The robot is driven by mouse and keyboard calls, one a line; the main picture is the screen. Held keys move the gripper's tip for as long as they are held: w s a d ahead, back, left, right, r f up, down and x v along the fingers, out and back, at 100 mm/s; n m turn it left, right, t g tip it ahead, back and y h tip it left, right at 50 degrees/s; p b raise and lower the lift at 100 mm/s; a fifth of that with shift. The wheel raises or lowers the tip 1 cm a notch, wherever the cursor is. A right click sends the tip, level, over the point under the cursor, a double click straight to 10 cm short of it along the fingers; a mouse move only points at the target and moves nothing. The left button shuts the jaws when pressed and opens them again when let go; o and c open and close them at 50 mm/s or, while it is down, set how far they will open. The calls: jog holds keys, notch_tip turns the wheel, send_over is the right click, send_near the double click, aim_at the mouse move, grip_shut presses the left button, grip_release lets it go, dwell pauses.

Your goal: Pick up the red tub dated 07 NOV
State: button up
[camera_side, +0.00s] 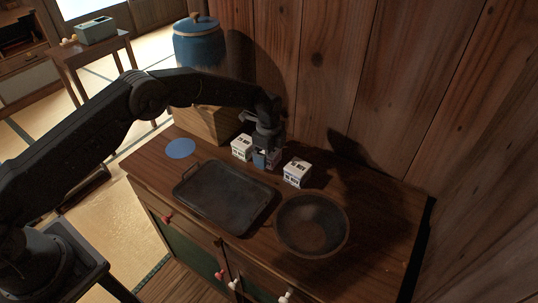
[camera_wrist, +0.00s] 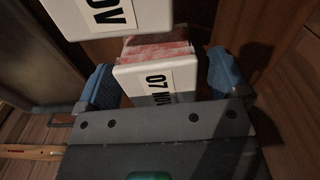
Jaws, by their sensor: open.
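The tub dated 07 NOV (camera_wrist: 132,82) has a white top with a black-lettered label and reddish patterned sides in the wrist view. It sits between the two blue fingertips of my gripper (camera_wrist: 160,78), which is open, with a visible gap on each side of the tub. In the side view my gripper (camera_side: 267,152) is low over the middle of a row of tubs and mostly hides the one under it. A second white-topped tub (camera_wrist: 148,20) with a label ending in "OV" is just beyond it in the wrist view; its date is cut off.
In the side view, white tubs stand to the left (camera_side: 242,147) and right (camera_side: 297,172) of my gripper. A dark tray (camera_side: 225,198) and a dark bowl (camera_side: 312,226) lie in front. A blue disc (camera_side: 179,148) lies at left. A wooden wall (camera_side: 330,70) rises behind.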

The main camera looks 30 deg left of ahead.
jog(key=shift+f, duration=0.35)
jog(key=shift+c, duration=0.2)
jog(key=c, duration=1)
